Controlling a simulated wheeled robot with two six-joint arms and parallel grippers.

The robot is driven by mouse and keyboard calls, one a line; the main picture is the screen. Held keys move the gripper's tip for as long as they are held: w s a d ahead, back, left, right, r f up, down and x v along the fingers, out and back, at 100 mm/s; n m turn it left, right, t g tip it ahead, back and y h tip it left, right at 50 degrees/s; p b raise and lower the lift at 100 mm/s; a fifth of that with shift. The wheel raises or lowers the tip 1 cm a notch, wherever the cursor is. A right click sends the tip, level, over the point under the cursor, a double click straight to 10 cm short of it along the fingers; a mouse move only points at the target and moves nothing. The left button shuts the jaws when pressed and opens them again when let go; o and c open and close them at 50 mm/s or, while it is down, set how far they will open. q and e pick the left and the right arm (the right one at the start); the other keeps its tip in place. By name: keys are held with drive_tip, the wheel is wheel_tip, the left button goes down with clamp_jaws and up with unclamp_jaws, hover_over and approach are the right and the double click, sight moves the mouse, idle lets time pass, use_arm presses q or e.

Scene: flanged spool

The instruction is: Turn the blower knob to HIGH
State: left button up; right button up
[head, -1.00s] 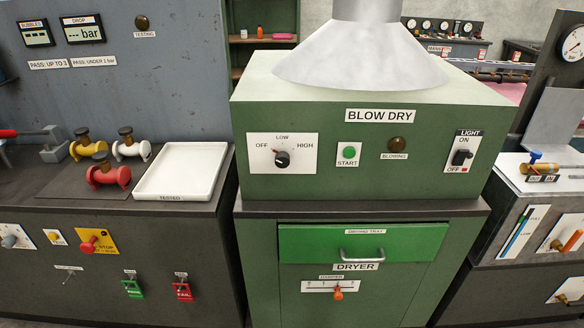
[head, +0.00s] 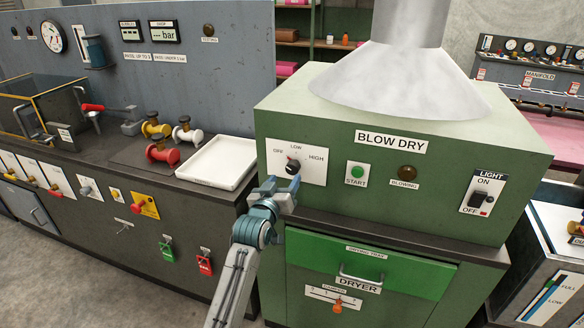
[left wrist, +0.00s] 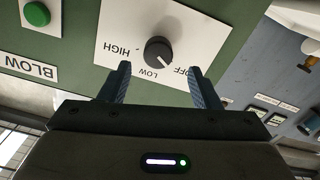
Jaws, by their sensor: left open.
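The blower knob (head: 292,166) is a round dark knob on a white plate (head: 314,167) marked OFF, LOW and HIGH, on the green BLOW DRY housing. In the left wrist view, which is upside down, the knob (left wrist: 158,52) has a pale mark pointing to the OFF side. My left gripper (head: 283,184) is open just in front of and slightly below the knob in the head view. In the left wrist view its two fingers (left wrist: 159,70) are spread to either side of the knob, with nothing between them; contact is not visible. My right gripper is not in view.
A green START button (head: 357,173), a dark BLOWING lamp (head: 407,172) and a LIGHT switch (head: 481,199) share the housing's front. The drying tray handle (head: 360,279) sticks out below. A white tray (head: 217,161) and several spools stand on the left bench.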

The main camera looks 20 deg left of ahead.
sight(291, 170)
use_arm(q)
drive_tip(key=w, duration=0.3)
drive_tip(key=w+p, duration=0.1)
drive_tip(key=w, duration=0.1)
drive_tip(key=shift+w+d, duration=0.3)
drive_tip(key=shift+w, duration=0.65)
drive_tip(key=c, duration=1)
